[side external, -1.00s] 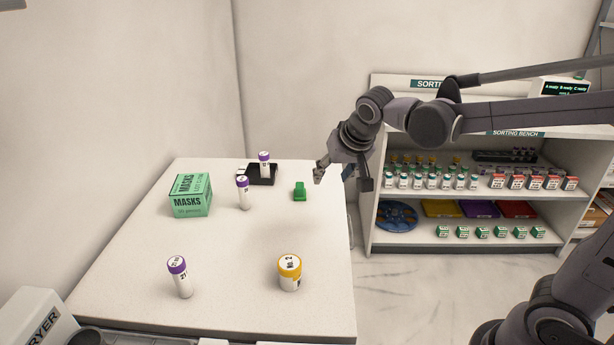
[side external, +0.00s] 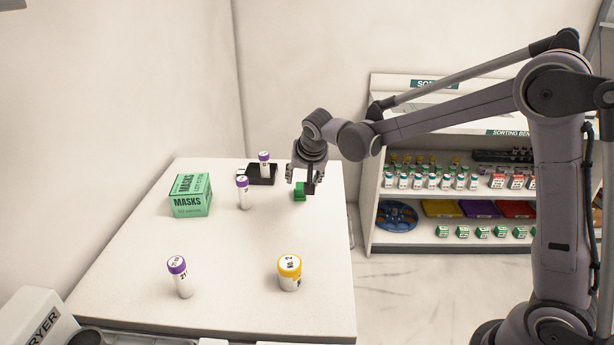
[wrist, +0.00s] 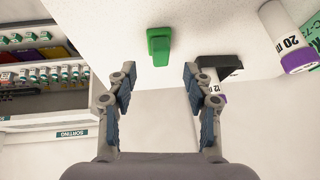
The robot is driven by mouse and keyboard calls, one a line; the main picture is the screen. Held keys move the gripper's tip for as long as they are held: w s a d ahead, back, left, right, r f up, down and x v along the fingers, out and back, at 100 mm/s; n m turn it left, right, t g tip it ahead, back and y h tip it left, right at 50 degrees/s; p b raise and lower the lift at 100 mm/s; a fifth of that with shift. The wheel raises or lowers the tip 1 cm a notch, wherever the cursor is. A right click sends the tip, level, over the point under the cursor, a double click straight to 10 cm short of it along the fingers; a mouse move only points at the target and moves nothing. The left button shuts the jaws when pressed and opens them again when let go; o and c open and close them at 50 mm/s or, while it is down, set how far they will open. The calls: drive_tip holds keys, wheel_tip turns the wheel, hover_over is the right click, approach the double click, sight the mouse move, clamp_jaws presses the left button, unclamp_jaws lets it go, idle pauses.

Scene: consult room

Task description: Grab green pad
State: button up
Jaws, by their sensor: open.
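The green pad (side external: 299,191) is a small green block with a raised part. It lies on the white table toward its far right, partly hidden by my gripper in the side view. In the wrist view the green pad (wrist: 159,46) is whole, ahead of the fingertips and roughly between them. My gripper (side external: 303,184) points down above the pad, with its fingers apart. In the wrist view my gripper (wrist: 158,72) is open with nothing between its fingers.
A black holder (side external: 262,179) with a purple-capped tube stands left of the pad. Another purple-capped tube (side external: 243,193) and a green masks box (side external: 190,196) stand further left. A yellow-capped jar (side external: 289,272) and a tube (side external: 180,277) stand nearer. Shelves (side external: 460,250) are to the right.

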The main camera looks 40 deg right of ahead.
sight(301, 186)
drive_tip(key=shift+x, duration=2.65)
drive_tip(key=shift+r, duration=0.15)
clamp_jaws()
